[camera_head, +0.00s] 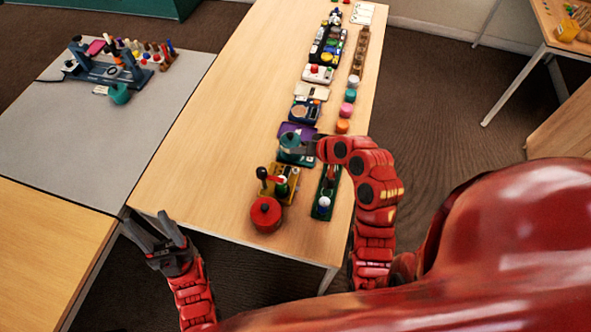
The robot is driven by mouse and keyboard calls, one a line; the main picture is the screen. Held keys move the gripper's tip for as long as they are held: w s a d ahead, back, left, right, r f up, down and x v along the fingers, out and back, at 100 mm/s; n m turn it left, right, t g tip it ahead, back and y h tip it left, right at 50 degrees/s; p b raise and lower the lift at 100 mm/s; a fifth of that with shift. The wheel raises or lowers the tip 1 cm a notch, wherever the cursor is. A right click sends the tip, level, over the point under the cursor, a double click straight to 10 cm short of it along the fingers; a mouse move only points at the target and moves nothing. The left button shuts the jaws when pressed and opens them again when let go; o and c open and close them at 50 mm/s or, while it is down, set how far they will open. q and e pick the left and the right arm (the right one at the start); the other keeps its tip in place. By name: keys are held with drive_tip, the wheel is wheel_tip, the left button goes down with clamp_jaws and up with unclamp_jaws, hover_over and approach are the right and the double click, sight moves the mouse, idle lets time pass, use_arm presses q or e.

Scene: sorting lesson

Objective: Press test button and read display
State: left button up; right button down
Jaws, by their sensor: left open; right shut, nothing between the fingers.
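My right gripper (295,149) is shut and empty over the row of devices on the long wooden table. Its fingertips are at a teal rounded device (289,138); I cannot tell whether they touch it. No test button or display can be made out for certain at this size. A white device with a red button (318,73) stands farther up the row. A large red round button-like thing (266,213) is at the near end. My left gripper (158,227) is open and empty, beyond the table's near left edge.
The wooden table (215,130) is clear along its left half. A black-knobbed lever (262,174) stands near the red round thing. Coloured cylinders (347,110) line the right edge. A grey table (60,150) at left holds a blue rack (110,72) with several small items.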

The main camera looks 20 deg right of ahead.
wheel_tip(320, 180, down, 8)
drive_tip(key=b, duration=0.4)
drive_tip(key=shift+f, duration=0.2)
drive_tip(key=shift+b, duration=0.3)
idle(1.5)
drive_tip(key=shift+f, duration=0.35)
drive_tip(key=shift+f+b, duration=0.45)
drive_tip(key=shift+b, duration=0.1)
idle(0.5)
drive_tip(key=shift+r, duration=0.1)
drive_tip(key=shift+r+p, duration=0.5)
drive_tip(key=shift+r, duration=0.25)
wheel_tip(320, 180, up, 5)
drive_tip(key=p, duration=0.2)
drive_tip(key=shift+p, duration=0.35)
